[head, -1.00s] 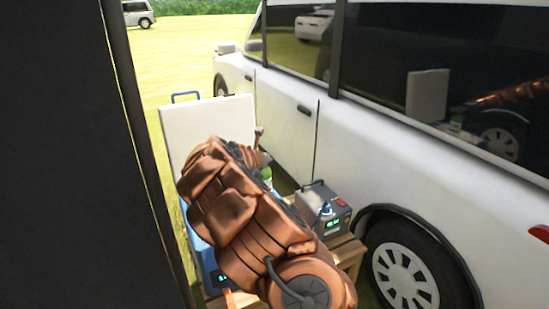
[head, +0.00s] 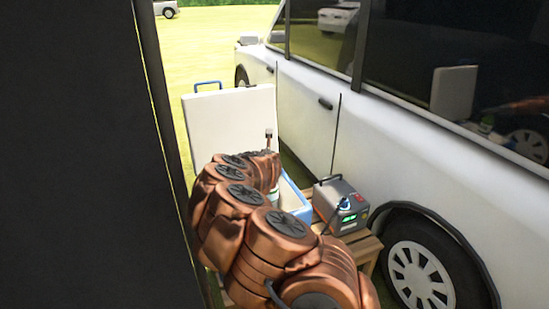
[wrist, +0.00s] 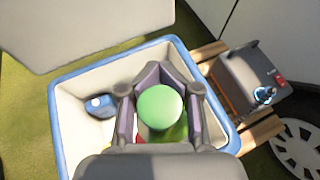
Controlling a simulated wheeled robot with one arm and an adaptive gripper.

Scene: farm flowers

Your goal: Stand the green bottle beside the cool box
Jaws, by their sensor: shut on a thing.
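The green bottle shows in the wrist view as a round green top (wrist: 160,107) between my fingers. My gripper (wrist: 161,76) is shut on it, over the open cool box. The bottle's lower part is hidden, so I cannot tell how far it is inside the box. The cool box has a blue rim (wrist: 63,128) and pale inner walls. In the head view its blue-edged corner (head: 297,203) shows past my arm, which hides my gripper.
The raised white lid (head: 230,115) stands behind the box. A blue item (wrist: 99,106) lies inside. A grey power unit (head: 341,205) sits on a wooden slatted stand (head: 358,250) to the right. A white car (head: 310,120) is close beyond. A dark panel (head: 80,150) fills the left.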

